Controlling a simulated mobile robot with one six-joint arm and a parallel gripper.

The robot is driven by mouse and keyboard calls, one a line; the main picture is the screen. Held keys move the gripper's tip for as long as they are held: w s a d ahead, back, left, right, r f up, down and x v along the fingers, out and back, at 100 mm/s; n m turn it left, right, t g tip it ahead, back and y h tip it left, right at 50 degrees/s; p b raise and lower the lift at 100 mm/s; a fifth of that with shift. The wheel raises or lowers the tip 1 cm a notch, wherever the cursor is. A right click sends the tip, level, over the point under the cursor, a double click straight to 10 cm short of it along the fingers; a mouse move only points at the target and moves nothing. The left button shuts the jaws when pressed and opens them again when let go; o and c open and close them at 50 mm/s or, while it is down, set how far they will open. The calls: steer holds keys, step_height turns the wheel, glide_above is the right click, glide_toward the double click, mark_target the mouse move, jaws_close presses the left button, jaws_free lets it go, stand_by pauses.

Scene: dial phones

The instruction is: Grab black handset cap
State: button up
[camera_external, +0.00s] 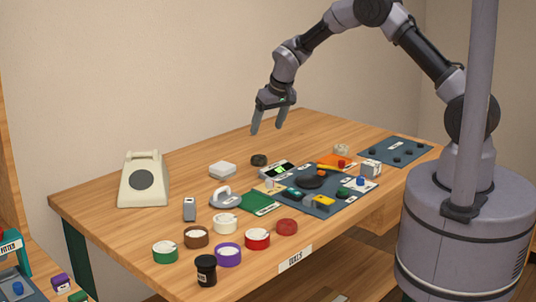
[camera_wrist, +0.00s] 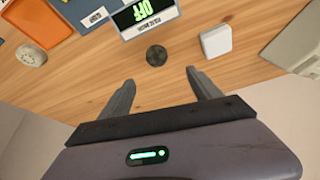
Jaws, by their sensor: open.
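A small dark round cap (camera_external: 259,160), which looks like the black handset cap, lies on the bare wooden table toward the back. In the wrist view the same cap (camera_wrist: 156,55) is a dark disc with a patterned top, just beyond the gap between my fingertips and roughly centred. My gripper (camera_external: 266,131) is open and empty, pointing down above the back of the table. The fingers also show apart in the wrist view (camera_wrist: 160,76). The cap is not touched by either finger.
A white block (camera_external: 222,170) lies close to the cap. A display device (camera_external: 280,170) and a blue mat (camera_external: 325,205) with parts are nearby. A cream telephone (camera_external: 145,180) stands at the left. Several round tins, including a green one (camera_external: 165,252), line the front. Bare wood surrounds the cap.

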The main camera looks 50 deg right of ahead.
steer(key=b, duration=0.2)
glide_above(259, 157)
steer(key=s, duration=0.2)
steer(key=f, duration=0.4)
steer(key=a+f, duration=0.1)
steer(key=f, duration=0.2)
steer(key=shift+s, duration=0.1)
steer(key=x, duration=0.1)
steer(key=b+x, duration=0.1)
steer(key=x, duration=0.1)
steer(key=b+x, duration=0.1)
steer(key=x, duration=0.1)
steer(key=shift+s+d+f, duration=0.1)
steer(key=shift+d+f, duration=0.1)
steer(key=shift+d, duration=0.15)
steer(key=shift+r, duration=0.1)
